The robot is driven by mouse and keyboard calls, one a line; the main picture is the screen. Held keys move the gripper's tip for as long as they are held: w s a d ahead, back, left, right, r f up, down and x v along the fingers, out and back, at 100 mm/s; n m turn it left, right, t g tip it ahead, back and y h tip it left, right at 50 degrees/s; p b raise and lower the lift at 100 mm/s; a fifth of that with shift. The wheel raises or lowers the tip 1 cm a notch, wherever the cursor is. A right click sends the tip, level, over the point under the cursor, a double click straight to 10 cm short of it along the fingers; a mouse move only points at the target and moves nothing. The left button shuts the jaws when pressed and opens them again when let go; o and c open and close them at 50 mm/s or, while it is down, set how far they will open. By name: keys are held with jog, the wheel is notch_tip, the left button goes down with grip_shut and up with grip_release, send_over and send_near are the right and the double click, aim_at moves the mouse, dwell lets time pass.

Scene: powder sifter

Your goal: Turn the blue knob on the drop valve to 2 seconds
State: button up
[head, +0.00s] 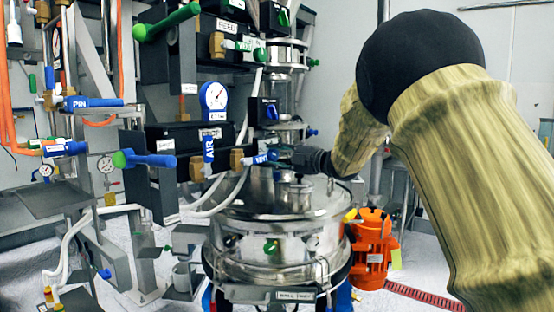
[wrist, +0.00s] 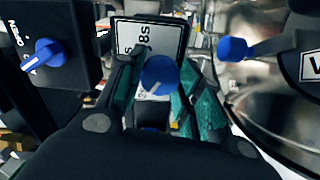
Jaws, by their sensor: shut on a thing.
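The blue knob (wrist: 158,75) shows in the middle of the wrist view, in front of a pale dial plate (wrist: 150,33) with a dark frame. An "8s" marking is readable above the knob; the other markings are partly covered. My gripper (wrist: 161,82) has one green-padded finger on each side of the knob and is shut on it. I cannot tell which marking the knob points to. In the head view my gripper (head: 285,156) is at the valve above the steel vessel, and the held knob is hidden or too small to make out.
Another blue knob (wrist: 45,55) on a black box marked "OPEN" is left of my gripper. A blue-ended handle (wrist: 233,49) and the shiny vessel lid (wrist: 285,95) are close on the right. In the head view, a gauge (head: 214,97) and blue-handled valves crowd the left; an orange motor (head: 371,250) stands lower right.

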jog(key=shift+f, duration=0.1)
jog(key=o, duration=1)
jog(key=shift+s+d, duration=0.1)
jog(key=v, duration=1.1)
jog(key=shift+s+d, duration=0.2)
jog(key=shift+d, duration=0.1)
